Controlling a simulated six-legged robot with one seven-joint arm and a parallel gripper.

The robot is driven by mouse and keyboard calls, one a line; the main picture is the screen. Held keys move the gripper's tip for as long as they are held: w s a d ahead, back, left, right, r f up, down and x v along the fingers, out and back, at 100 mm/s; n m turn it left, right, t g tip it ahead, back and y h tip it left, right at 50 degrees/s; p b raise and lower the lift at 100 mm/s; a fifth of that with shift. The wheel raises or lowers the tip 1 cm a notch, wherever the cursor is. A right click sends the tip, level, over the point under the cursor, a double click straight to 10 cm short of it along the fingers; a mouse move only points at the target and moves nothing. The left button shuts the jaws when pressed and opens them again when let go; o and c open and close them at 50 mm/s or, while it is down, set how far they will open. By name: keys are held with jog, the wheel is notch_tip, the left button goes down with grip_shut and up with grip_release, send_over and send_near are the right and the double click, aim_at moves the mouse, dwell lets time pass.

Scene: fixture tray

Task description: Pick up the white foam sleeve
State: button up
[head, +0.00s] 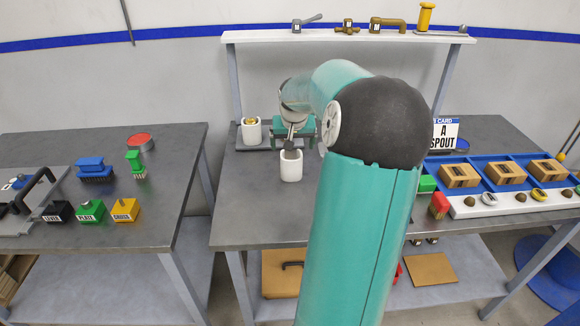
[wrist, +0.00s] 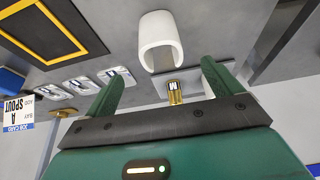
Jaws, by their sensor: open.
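The white foam sleeve (head: 291,168) stands upright on the grey bench, just in front of my gripper in the head view. In the wrist view, the sleeve (wrist: 159,32) is a hollow white tube past the fingertips, near the top centre. My gripper (wrist: 162,74) is open, with its green fingers spread apart and nothing held between them. A gap shows between the fingers and the sleeve. In the head view my arm hides part of the gripper.
A second white cup-like holder (head: 251,132) with a brass part stands behind left. A small brass part marked M (wrist: 175,92) shows between the fingers in the wrist view. A blue tray (head: 484,172) with wooden blocks lies right. A raised shelf (head: 340,37) spans the back.

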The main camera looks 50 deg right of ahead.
aim_at(291, 161)
jog(key=x, duration=1)
jog(key=shift+f, duration=0.3)
jog(key=c, duration=1.1)
jog(key=shift+o, duration=0.2)
